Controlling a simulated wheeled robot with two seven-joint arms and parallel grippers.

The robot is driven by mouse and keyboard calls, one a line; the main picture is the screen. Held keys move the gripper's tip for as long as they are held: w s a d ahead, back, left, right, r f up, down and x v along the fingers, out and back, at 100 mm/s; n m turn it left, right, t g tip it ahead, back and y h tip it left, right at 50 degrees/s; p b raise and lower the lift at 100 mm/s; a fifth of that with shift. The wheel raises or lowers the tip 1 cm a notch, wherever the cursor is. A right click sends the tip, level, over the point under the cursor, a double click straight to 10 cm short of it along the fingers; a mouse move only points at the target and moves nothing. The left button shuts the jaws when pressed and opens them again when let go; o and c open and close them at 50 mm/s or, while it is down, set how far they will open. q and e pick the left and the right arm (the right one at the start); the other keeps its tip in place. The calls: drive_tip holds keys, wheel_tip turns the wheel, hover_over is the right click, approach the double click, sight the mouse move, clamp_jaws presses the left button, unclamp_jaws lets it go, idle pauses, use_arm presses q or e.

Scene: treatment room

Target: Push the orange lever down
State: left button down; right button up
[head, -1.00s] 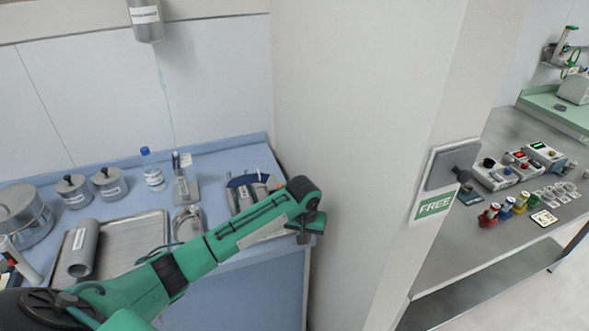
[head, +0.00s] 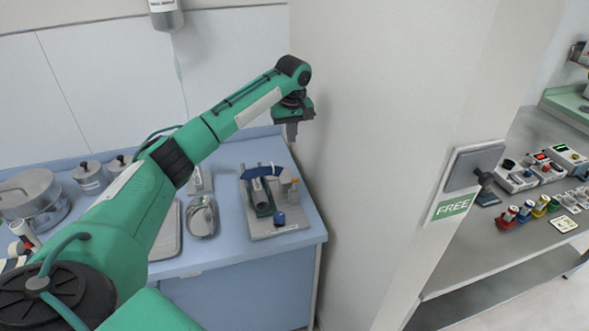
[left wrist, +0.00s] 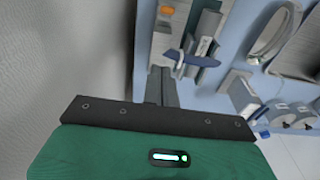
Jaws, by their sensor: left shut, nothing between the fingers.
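A grey device (head: 296,222) stands on the blue counter, with a blue curved part, a grey cylinder and a blue knob. A small orange part (head: 294,182), which looks like the lever, is at its right side. It also shows at the top of the left wrist view (left wrist: 166,10). My left gripper (head: 292,137) points down above and behind the device, near the wall, apart from the orange part. It is shut and empty. In the left wrist view its fingers (left wrist: 160,86) are together beside the blue curved part. My right gripper is out of view.
A white wall column (head: 370,150) stands close to the right of my gripper. A metal kidney-shaped dish (head: 202,218), jars (head: 89,177) and a pot (head: 32,196) stand on the counter (head: 225,252). A metal shelf with several small devices is at right.

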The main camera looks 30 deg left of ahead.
sight(294, 187)
use_arm(q)
drive_tip(key=shift+a+r, duration=0.1)
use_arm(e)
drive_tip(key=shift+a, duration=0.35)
